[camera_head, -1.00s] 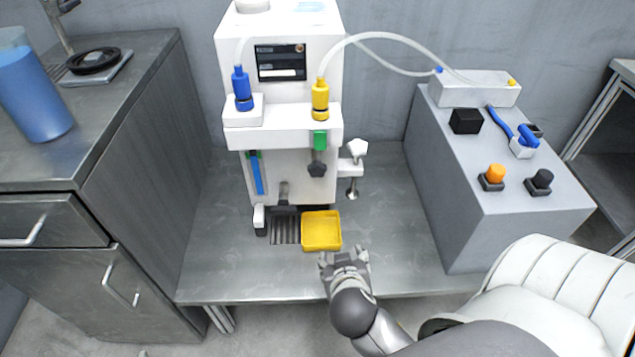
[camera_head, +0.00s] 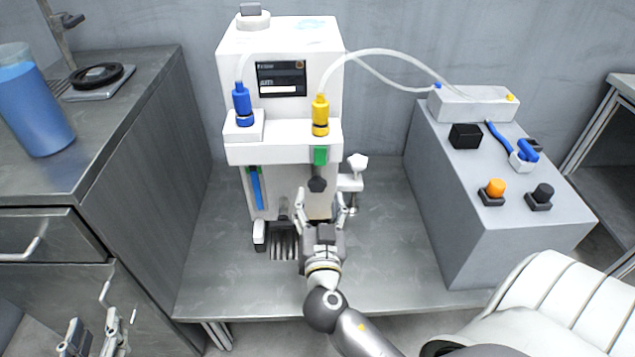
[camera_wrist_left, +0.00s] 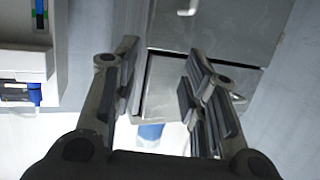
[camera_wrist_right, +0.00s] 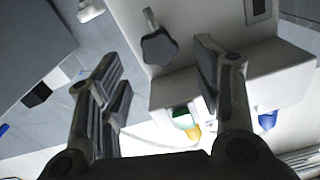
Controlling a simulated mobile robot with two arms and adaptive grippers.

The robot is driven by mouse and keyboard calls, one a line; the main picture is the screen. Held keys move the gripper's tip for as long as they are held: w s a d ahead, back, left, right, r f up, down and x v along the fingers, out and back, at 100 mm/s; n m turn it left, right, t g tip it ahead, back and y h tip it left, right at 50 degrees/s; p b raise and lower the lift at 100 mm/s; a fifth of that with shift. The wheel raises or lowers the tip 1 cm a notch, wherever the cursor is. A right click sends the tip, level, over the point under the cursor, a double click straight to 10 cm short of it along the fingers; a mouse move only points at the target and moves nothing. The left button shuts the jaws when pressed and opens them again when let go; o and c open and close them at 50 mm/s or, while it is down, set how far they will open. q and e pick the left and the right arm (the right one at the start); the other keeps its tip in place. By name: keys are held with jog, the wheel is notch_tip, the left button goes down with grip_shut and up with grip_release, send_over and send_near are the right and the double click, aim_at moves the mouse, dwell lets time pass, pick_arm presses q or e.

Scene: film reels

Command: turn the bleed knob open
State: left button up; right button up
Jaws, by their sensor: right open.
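The white machine (camera_head: 290,155) stands on the metal bench. A dark star-shaped knob (camera_head: 317,185), which looks like the bleed knob, hangs on its front under a green piece. The knob shows large in the right wrist view (camera_wrist_right: 159,47). My right gripper (camera_head: 321,203) is open in front of the machine, just below the knob, its fingers apart. In the right wrist view the knob lies between the finger lines and I see no contact. My left gripper (camera_head: 96,330) is open and empty at the lower left, in front of the cabinet, away from the machine.
A white star knob (camera_head: 357,161) on a side clamp is close right of the right gripper. A grey control box (camera_head: 480,230) stands right.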

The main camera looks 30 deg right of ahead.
aim_at(318, 187)
jog(key=x, duration=0.6)
jog(key=shift+d, duration=0.1)
pick_arm(q)
jog(key=shift+s+a+f+g, duration=0.15)
jog(key=shift+s+f+g, duration=0.15)
jog(key=shift+f, duration=0.2)
jog(key=shift+s+a+f+g, duration=0.1)
jog(key=shift+s+f+g, duration=0.05)
jog(key=shift+f+g, duration=0.3)
pick_arm(e)
jog(key=c, duration=1)
